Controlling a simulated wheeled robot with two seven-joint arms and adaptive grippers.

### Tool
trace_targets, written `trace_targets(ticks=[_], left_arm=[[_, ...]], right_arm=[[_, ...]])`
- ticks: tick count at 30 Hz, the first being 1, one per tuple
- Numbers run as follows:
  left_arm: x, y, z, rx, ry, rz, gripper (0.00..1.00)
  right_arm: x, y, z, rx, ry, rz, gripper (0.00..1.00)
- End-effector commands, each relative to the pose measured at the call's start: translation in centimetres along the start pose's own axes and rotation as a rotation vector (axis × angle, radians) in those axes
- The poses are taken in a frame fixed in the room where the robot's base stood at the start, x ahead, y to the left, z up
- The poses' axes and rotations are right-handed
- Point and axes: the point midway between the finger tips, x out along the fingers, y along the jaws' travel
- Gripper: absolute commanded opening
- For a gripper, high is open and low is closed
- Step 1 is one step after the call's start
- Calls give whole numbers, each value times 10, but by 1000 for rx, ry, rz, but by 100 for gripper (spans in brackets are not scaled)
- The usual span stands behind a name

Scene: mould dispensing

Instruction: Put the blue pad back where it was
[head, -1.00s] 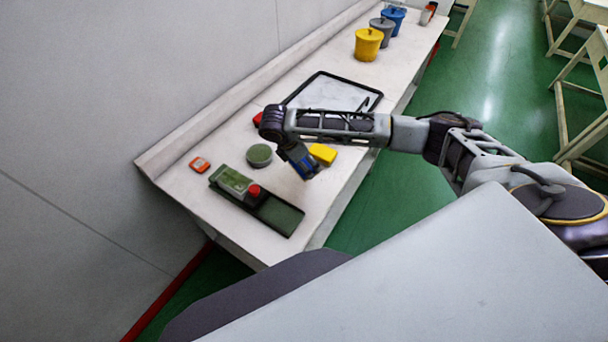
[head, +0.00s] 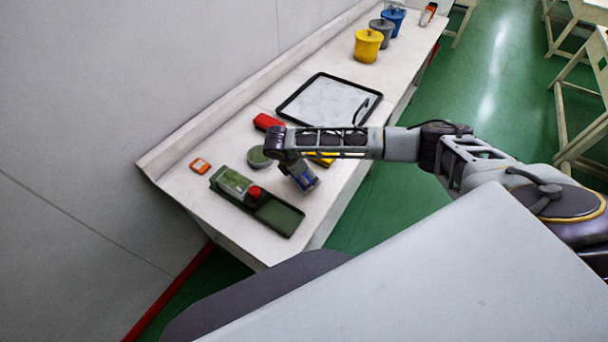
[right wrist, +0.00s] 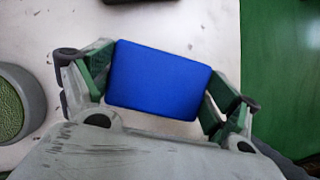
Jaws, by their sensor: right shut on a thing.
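The blue pad (right wrist: 158,80) is between the two green-lined fingers of my right gripper (right wrist: 157,88) in the right wrist view, with a finger against each end. In the head view the right gripper (head: 301,178) is low over the near part of the table, with a bit of the blue pad (head: 309,186) showing at its tip. I cannot tell whether the pad touches the table. A yellow pad (head: 322,161) is partly hidden behind my right arm. A red pad (head: 266,121) lies beyond the arm. My left gripper is not in view.
A dark green tray (head: 281,217) with a red-capped item is just left of the gripper. A round green-topped pot (head: 257,157) and an orange device (head: 200,166) lie further left. A black-rimmed tray (head: 328,76) and several buckets stand beyond. The table's right edge is close.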

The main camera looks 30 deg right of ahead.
Motion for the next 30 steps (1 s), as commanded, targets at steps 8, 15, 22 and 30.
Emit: trace_targets(ticks=[8,15,22,30], left_arm=[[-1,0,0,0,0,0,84],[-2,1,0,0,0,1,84],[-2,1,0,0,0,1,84],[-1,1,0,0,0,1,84]], right_arm=[[8,0,-4,0,0,1,70],[9,0,-4,0,1,1,70],[10,0,-4,0,1,1,100],[10,0,-4,0,1,1,100]])
